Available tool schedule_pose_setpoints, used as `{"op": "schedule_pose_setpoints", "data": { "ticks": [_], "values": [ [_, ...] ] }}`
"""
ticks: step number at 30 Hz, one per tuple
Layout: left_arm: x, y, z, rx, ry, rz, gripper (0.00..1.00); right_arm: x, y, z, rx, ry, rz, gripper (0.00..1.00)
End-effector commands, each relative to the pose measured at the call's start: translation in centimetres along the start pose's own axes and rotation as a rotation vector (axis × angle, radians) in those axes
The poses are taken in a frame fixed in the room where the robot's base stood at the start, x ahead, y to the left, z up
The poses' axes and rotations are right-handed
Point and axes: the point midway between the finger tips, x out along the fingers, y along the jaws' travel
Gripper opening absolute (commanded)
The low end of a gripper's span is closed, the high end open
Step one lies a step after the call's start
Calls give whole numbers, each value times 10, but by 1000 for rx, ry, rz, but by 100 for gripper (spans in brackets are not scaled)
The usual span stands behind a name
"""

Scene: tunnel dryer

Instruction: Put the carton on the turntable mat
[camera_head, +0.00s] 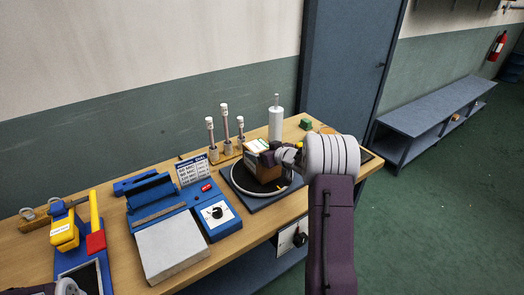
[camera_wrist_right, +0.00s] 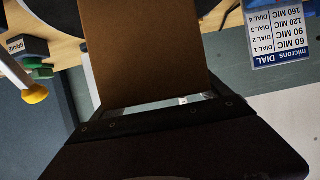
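The carton (camera_head: 262,171) is a brown box with a white and green label on top. It is over the round turntable mat (camera_head: 233,184), within its pale ring; I cannot tell if its base touches the mat. My right gripper (camera_head: 270,157) reaches in from the right and is shut on the carton's upper part, hiding some of it. In the right wrist view the carton's brown side (camera_wrist_right: 145,50) fills the space in front of the dark gripper body. My left gripper (camera_head: 66,287) shows only in part at the bottom left edge; its fingers are not clear.
A blue sealer (camera_head: 219,214) with a dial stands left of the turntable, with a micron sign (camera_head: 193,169) behind it. Several capped rods (camera_head: 225,122) and a white cylinder (camera_head: 276,124) stand behind. A yellow and red tool (camera_head: 95,225) is far left.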

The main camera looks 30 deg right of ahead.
Motion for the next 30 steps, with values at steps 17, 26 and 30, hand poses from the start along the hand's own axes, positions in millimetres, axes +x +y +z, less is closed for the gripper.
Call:
{"op": "schedule_pose_setpoints", "data": {
  "ticks": [17, 26, 30],
  "values": [
    [-4, 0, 0, 0, 0, 0, 36, -47, 1, -5, -1, 1, 3, 100],
    [-10, 0, -1, 0, 0, 0, 36, -107, 1, -4, 0, 0, 3, 100],
    [-10, 0, -1, 0, 0, 0, 36, -119, 0, -4, 0, 0, 1, 100]
  ]
}}
